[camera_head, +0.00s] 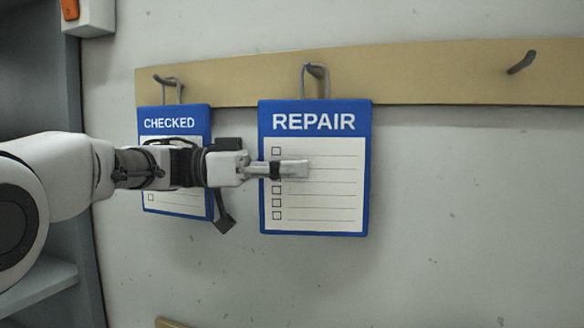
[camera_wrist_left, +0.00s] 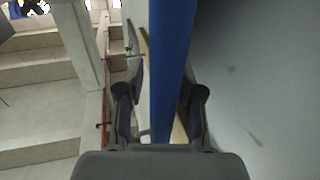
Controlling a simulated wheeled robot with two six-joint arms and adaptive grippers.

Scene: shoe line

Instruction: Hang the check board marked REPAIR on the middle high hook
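The REPAIR check board (camera_head: 345,215) is blue with a white checklist. It is upright against the wall, its wire loop (camera_head: 303,85) around the middle high hook (camera_head: 317,71). My left gripper (camera_head: 290,169) is at its left edge, one finger in front of the checklist. In the left wrist view the fingers (camera_wrist_left: 165,90) stand on both sides of the board's blue edge (camera_wrist_left: 170,60), with a narrow gap showing beside the left finger. The other fingertip is partly hidden by the board. My right gripper is not in view.
The CHECKED board (camera_head: 172,203) hangs from the left hook (camera_head: 167,80), partly behind my left arm. The right hook (camera_head: 521,62) on the wooden rail (camera_head: 440,75) is empty. A grey shelf (camera_head: 40,285) stands at the left. The wall at right is clear.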

